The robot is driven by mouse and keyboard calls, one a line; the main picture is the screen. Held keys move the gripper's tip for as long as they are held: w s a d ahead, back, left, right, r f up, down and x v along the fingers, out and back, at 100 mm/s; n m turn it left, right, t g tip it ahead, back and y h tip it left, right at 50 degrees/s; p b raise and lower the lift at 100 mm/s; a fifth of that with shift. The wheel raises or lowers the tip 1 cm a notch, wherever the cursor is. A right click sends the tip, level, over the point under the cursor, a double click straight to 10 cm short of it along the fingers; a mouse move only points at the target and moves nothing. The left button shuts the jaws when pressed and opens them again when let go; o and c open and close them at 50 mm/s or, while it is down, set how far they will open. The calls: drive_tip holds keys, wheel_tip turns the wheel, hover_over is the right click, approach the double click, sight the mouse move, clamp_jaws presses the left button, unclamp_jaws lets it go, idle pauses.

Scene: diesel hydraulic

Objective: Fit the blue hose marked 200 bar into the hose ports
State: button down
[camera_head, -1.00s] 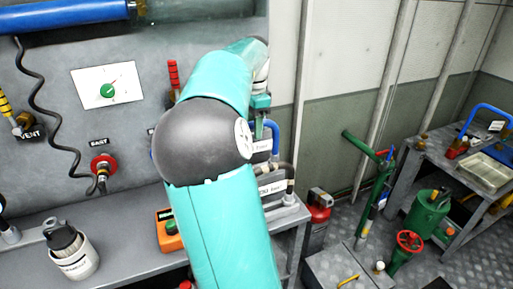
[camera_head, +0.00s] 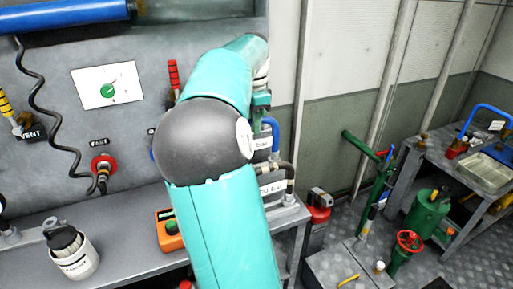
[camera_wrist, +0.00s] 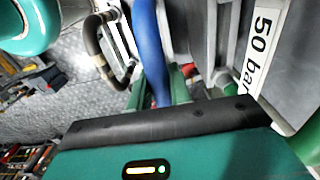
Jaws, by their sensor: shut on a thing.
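A blue hose (camera_wrist: 150,45) runs up through the middle of the wrist view, between the green fingers of my gripper (camera_wrist: 160,88). My gripper is shut on it. In the head view a short bend of blue hose (camera_head: 273,128) shows beside the end of my arm, near the right edge of the panel. A white label (camera_wrist: 262,42) at the right of the wrist view shows "50 bar"; I cannot tell whether it belongs to the held hose. My arm hides most of the gripper in the head view. The hose ends and ports cannot be made out.
A dark hose (camera_head: 290,172) with a white label stands on the bench (camera_head: 125,233) just below the blue one.

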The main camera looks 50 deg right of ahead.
drive_tip(key=shift+r, duration=3.35)
